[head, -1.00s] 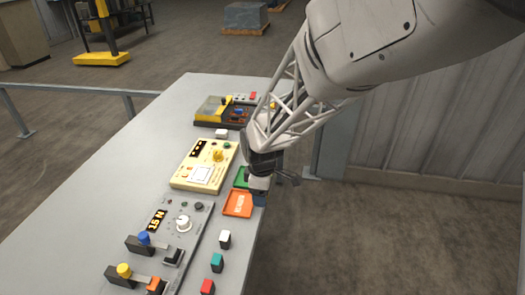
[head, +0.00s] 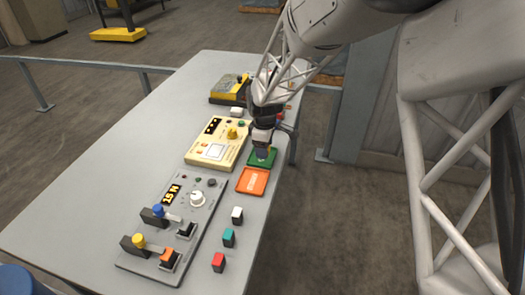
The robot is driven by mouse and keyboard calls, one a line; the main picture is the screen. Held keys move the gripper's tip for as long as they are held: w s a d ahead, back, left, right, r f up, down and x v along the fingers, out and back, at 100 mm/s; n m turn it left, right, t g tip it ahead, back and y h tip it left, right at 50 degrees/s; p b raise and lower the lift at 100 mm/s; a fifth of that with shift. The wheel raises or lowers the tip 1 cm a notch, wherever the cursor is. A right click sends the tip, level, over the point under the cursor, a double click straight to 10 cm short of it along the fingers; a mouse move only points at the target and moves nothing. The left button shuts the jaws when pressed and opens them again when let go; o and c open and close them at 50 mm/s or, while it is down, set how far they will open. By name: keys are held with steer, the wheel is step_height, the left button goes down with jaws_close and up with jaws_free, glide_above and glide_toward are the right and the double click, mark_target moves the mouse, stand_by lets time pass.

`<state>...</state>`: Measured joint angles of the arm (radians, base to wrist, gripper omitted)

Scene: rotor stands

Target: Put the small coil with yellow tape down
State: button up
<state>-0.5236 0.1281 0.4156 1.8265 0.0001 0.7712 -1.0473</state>
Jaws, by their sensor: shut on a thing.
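My gripper (head: 263,147) points down over the green tray (head: 252,163) near the table's right edge. It is shut on a small bluish-grey piece (head: 262,154) with a hint of yellow, which I take to be the small coil with yellow tape. The coil is mostly hidden by the gripper and too small to see well. I cannot tell whether it touches the tray. An orange tray (head: 252,181) with pale lettering lies just in front of the green one and looks empty.
A cream meter box (head: 214,146) stands left of the trays. A grey panel (head: 175,228) with clamps and a knob lies nearer. White, teal and red blocks (head: 228,238) line the right edge. A yellow-black device (head: 229,88) stands farther back. The table's left side is clear.

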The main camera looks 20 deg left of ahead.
steer(key=shift+w+a+f, duration=0.1)
steer(key=shift+w+a, duration=0.15)
steer(key=shift+w, duration=0.25)
steer(key=shift+w+a, duration=0.25)
steer(key=shift+w, duration=0.2)
steer(key=shift+f, duration=1.75)
steer(key=shift+f, duration=0.1)
steer(key=o, duration=0.7)
steer(key=shift+o, duration=0.2)
step_height(320, 180, up, 12)
steer(key=shift+r, duration=0.1)
